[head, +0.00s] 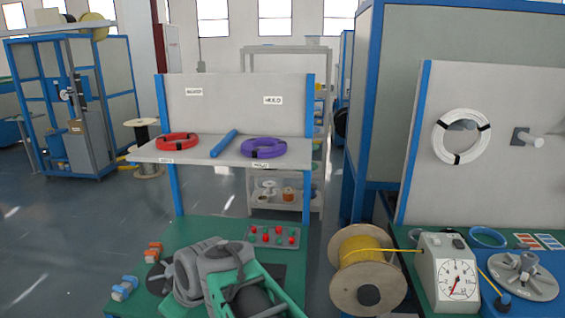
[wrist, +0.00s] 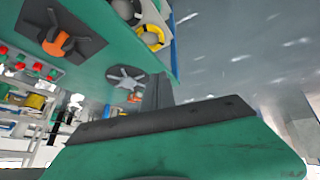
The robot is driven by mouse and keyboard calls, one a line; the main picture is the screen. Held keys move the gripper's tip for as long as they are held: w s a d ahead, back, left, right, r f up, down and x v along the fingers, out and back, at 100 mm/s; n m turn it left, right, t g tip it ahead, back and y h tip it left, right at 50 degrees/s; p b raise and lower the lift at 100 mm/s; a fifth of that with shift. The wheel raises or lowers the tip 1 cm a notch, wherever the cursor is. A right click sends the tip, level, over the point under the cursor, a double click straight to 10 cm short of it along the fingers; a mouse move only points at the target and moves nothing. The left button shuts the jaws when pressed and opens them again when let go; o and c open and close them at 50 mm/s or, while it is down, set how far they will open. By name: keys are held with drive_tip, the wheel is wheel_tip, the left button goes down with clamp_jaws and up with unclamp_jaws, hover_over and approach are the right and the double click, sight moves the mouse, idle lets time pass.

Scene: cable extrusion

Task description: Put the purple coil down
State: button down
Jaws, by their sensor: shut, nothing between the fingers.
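The purple coil (head: 263,148), bound with black bands, lies flat on the right part of the grey shelf (head: 215,152). A red coil (head: 177,142) lies at the shelf's left, and a blue rod (head: 224,143) separates the two. My arm, green and grey, is low in the head view, in front of and below the shelf; its fingertips cannot be made out there. In the wrist view my gripper (wrist: 158,90) is shut and empty, its grey fingers together above the dark band. It is apart from the purple coil, which I cannot make out in the wrist view.
A green bench (head: 205,232) below the shelf carries a button panel (head: 273,236) with red and green buttons. A wooden spool of yellow cable (head: 367,268), a dial gauge (head: 450,272) and a hanging white coil (head: 461,137) are at the right. Open floor lies left.

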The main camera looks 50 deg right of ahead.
drive_tip(key=w+d+r+n+t+h+b, duration=0.1)
drive_tip(key=w+d+r+n+t, duration=0.2)
drive_tip(key=d, duration=0.4)
drive_tip(key=w+d+r+n+t+h+b, duration=0.1)
drive_tip(key=w+d+r+n+t+b, duration=0.1)
drive_tip(key=d+r, duration=0.45)
drive_tip(key=w+d+r+n+t+b, duration=0.1)
drive_tip(key=w+d+r+n+t, duration=0.15)
drive_tip(key=d, duration=0.65)
drive_tip(key=n+t+h+p, duration=0.1)
drive_tip(key=n+t+h, duration=0.2)
drive_tip(key=n, duration=0.1)
approach(260, 152)
drive_tip(key=w+a, duration=0.2)
drive_tip(key=w, duration=0.2)
drive_tip(key=d, duration=0.1)
drive_tip(key=w+d+p, duration=0.1)
drive_tip(key=d, duration=0.1)
drive_tip(key=shift+w+d+f, duration=0.1)
drive_tip(key=shift+w+d, duration=0.1)
drive_tip(key=shift+w, duration=0.05)
drive_tip(key=shift+w+d, duration=0.1)
drive_tip(key=shift+w, duration=0.05)
drive_tip(key=shift+f, duration=0.1)
